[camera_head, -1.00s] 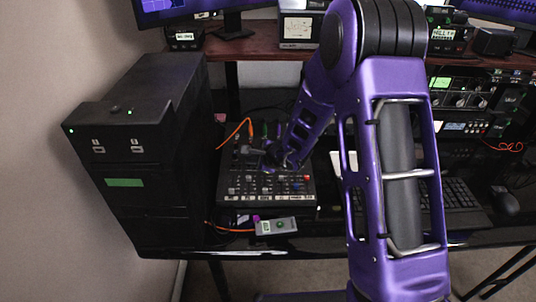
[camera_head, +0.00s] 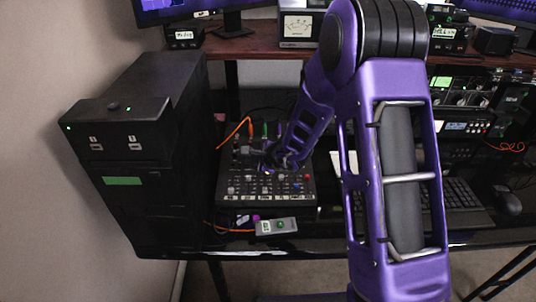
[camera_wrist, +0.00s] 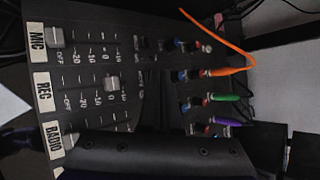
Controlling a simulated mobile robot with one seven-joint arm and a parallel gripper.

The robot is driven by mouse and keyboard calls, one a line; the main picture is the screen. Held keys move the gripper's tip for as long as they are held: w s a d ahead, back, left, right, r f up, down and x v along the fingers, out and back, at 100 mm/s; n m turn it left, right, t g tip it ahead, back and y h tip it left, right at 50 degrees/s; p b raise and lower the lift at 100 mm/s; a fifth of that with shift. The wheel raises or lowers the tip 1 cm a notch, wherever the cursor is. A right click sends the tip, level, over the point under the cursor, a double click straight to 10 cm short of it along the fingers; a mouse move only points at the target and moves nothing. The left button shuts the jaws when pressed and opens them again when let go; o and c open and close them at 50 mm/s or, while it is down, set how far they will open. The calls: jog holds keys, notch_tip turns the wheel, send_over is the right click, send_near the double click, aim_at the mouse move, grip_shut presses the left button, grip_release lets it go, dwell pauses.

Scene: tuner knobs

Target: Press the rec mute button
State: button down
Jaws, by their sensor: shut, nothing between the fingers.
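A black mixer (camera_head: 232,190) with sliders, knobs and buttons lies on the desk under my arm. In the wrist view it has white labels reading MIC, REC and RADIO. The REC label (camera_wrist: 43,92) marks the middle row, whose slider cap (camera_wrist: 112,83) sits near the 0 mark. My gripper is over the mixer's upper left part in the head view (camera_head: 262,156). Its dark body fills the lower wrist view, and the shut fingers (camera_wrist: 166,76) appear to reach up across the REC row. The rec mute button cannot be made out clearly; contact cannot be judged.
Orange (camera_wrist: 228,72), green (camera_wrist: 226,97) and purple (camera_wrist: 229,122) cables plug into the mixer beside the fingers. A small grey box (camera_head: 276,227) lies in front of the mixer. A tall black case (camera_head: 135,160) stands left; a keyboard (camera_head: 462,195) is right.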

aim_at(252, 171)
dwell(0.3)
jog(key=shift+s+r, duration=0.1)
jog(key=shift+r, duration=0.65)
jog(key=shift+r, duration=0.1)
jog(key=r+p, duration=0.1)
jog(key=r, duration=0.1)
jog(key=r+p, duration=0.1)
jog(key=r, duration=0.1)
jog(key=r+p, duration=0.1)
jog(key=shift+s+r+p, duration=0.3)
jog(key=shift+r, duration=0.1)
